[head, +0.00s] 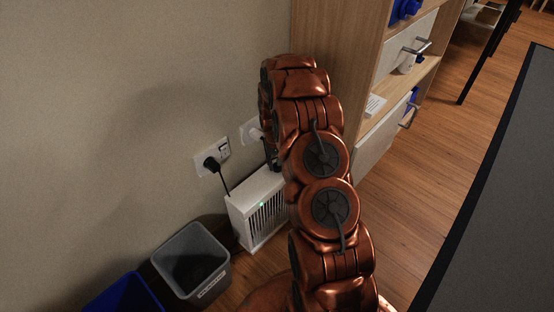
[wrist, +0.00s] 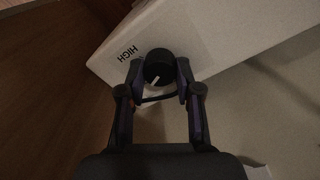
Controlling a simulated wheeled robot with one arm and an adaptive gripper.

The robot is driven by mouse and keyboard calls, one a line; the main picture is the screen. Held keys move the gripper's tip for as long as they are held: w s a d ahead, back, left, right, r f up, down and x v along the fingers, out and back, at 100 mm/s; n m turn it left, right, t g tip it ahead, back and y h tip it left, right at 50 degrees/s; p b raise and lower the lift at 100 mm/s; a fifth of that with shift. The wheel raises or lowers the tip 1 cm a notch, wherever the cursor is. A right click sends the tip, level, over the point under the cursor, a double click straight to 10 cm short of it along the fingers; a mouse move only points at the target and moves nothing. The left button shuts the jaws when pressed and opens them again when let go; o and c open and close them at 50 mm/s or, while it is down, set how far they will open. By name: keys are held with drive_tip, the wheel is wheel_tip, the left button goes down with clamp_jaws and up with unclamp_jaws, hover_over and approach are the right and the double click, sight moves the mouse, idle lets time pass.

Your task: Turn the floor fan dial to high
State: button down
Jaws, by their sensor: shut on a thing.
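The floor fan (head: 257,212) is a white box with a dark grille and a small green light, standing on the floor by the wall. Its top shows in the wrist view (wrist: 215,35), with the word HIGH printed left of a round black dial (wrist: 158,63). A white pointer line on the dial points toward the lower left of that picture, not at HIGH. My gripper (wrist: 160,72) is shut on the dial, one finger on each side of it. In the head view my arm hides the dial and most of my gripper.
A grey bin (head: 190,262) and a blue bin (head: 125,294) stand left of the fan. Wall sockets (head: 213,158) with a plugged black cord are above it. A wooden shelf unit (head: 335,35) stands close behind on the right. Open wooden floor lies right of my arm.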

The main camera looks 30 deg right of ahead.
drive_tip(key=m+p, duration=0.1)
drive_tip(key=m, duration=0.2)
drive_tip(key=shift+r+m+p, duration=0.15)
drive_tip(key=shift+m+p, duration=0.15)
drive_tip(key=shift+m, duration=0.1)
drive_tip(key=m+p, duration=0.1)
drive_tip(key=m, duration=0.2)
drive_tip(key=shift+d+m, duration=0.1)
drive_tip(key=shift+m, duration=0.2)
drive_tip(key=m, duration=0.3)
drive_tip(key=shift+m+p, duration=0.3)
drive_tip(key=shift+p, duration=0.05)
drive_tip(key=shift+m, duration=1.6)
drive_tip(key=c, duration=0.8)
unclamp_jaws()
